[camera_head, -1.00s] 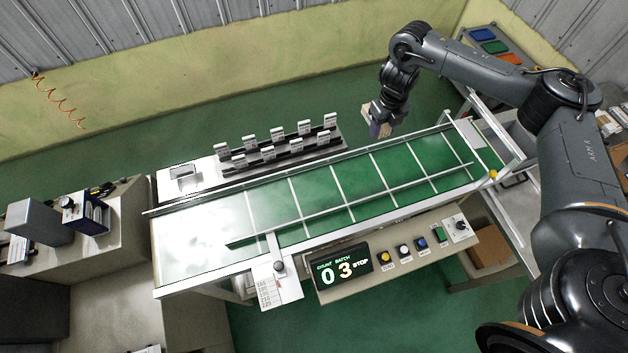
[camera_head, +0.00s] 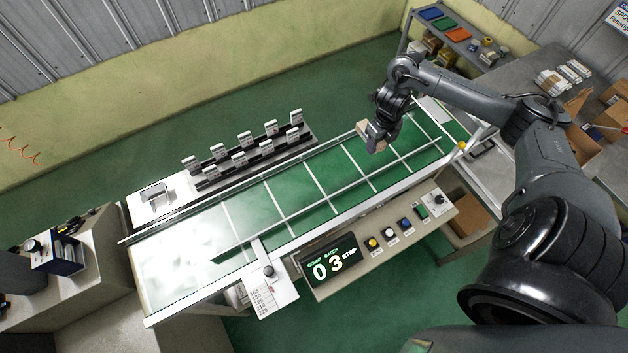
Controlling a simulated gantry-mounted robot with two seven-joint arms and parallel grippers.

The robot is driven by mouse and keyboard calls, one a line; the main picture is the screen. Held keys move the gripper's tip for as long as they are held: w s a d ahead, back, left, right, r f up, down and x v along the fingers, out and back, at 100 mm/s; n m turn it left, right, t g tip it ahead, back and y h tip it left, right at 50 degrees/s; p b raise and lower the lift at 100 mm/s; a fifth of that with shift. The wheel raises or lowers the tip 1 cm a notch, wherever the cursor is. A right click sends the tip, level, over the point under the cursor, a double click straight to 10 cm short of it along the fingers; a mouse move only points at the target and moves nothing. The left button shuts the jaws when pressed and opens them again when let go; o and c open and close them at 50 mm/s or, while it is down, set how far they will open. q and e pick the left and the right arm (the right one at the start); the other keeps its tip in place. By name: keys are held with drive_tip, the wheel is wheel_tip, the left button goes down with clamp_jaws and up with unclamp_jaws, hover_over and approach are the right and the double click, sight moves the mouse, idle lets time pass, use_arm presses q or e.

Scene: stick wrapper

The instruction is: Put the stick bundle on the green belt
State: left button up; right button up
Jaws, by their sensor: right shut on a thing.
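The green belt (camera_head: 285,192) runs from lower left to upper right, with white cross bars dividing it. My right gripper (camera_head: 374,138) is over the far side of the belt's right half. It is shut on the stick bundle (camera_head: 369,134), a small tan block with a greyish part, partly hidden by the gripper. The bundle looks to be above the belt; its exact height cannot be told. My left gripper is not in view.
A metal guide rail (camera_head: 240,245) runs along the belt. A rack of small white labelled units (camera_head: 245,150) stands behind it. A control panel (camera_head: 375,245) with a display is in front. A table with boxes (camera_head: 550,80) stands at right.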

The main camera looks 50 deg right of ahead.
drive_tip(key=shift+s+f, duration=1.15)
drive_tip(key=shift+s, duration=0.35)
drive_tip(key=p, duration=0.2)
hover_over(345, 177)
wheel_tip(345, 177, down, 7)
drive_tip(key=shift+w+a+r, duration=0.1)
drive_tip(key=shift+f, duration=2.1)
drive_tip(key=shift+f, duration=0.15)
drive_tip(key=shift+f+b, duration=0.5)
drive_tip(key=shift+b, duration=0.1)
